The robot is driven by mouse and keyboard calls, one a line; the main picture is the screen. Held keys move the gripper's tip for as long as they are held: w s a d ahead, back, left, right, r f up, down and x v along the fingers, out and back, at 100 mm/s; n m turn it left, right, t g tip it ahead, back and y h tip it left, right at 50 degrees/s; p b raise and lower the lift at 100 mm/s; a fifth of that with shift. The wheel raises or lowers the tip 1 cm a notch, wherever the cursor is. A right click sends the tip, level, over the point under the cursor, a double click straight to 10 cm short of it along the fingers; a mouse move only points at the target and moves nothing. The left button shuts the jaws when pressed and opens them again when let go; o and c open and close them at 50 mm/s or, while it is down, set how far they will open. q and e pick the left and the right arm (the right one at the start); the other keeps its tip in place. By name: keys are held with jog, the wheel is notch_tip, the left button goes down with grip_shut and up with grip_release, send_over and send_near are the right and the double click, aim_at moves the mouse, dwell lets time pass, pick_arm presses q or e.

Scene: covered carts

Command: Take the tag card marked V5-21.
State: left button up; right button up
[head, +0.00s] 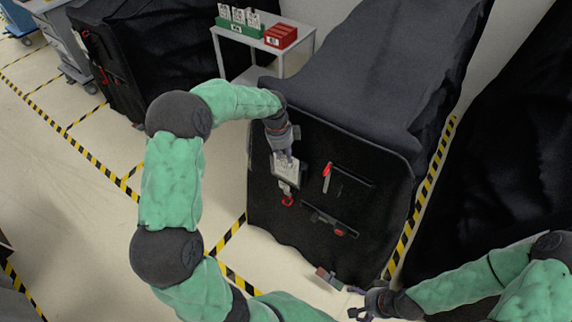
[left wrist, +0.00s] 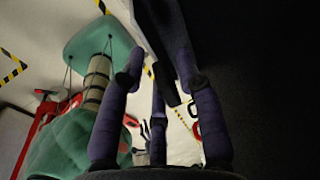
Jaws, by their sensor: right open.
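A pale tag card (head: 285,172) with dark print shows at the front panel of the black covered cart (head: 300,225). Its marking is too small to read. My left gripper (head: 284,156) is at the card's top edge and covers part of it. In the left wrist view, a thin dark plate, likely the card edge-on (left wrist: 160,55), lies between the fingers of my left gripper (left wrist: 158,60). Whether they press on it is unclear. My right gripper (head: 362,303) is open, low at the front, near a small grey and red object (head: 328,277).
On the panel are a red-handled item (head: 327,172), a dark slot (head: 352,176) and a lower bar with red (head: 330,220). Behind stands a white side table (head: 262,44) with a green card holder (head: 240,24) and red box (head: 281,36). Another covered cart (head: 150,60) stands left.

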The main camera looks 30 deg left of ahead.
pick_arm(q)
grip_shut()
